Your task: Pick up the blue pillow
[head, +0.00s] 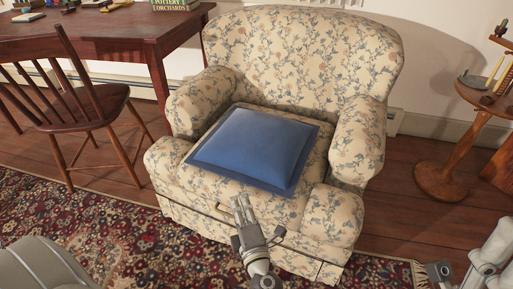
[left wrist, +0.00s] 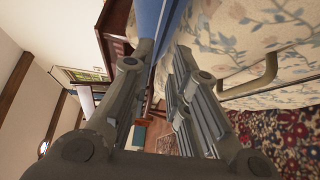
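The blue pillow (head: 255,148) lies flat on the seat of the floral armchair (head: 300,50). My left gripper (head: 241,200) is just in front of the pillow's front edge, in front of the seat cushion. In the left wrist view its two fingers (left wrist: 163,50) stand apart with a narrow gap. The blue pillow (left wrist: 155,15) shows past the fingertips, and I see no clear contact. Part of my right gripper (head: 438,272) shows at the bottom right, away from the chair; its fingers are not clear.
A wooden chair (head: 75,100) and a desk (head: 120,30) stand at the left. A small round wooden table (head: 485,98) is at the right. A curved handle (left wrist: 262,78) is on the armchair's front. A patterned rug (head: 110,225) covers the floor in front.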

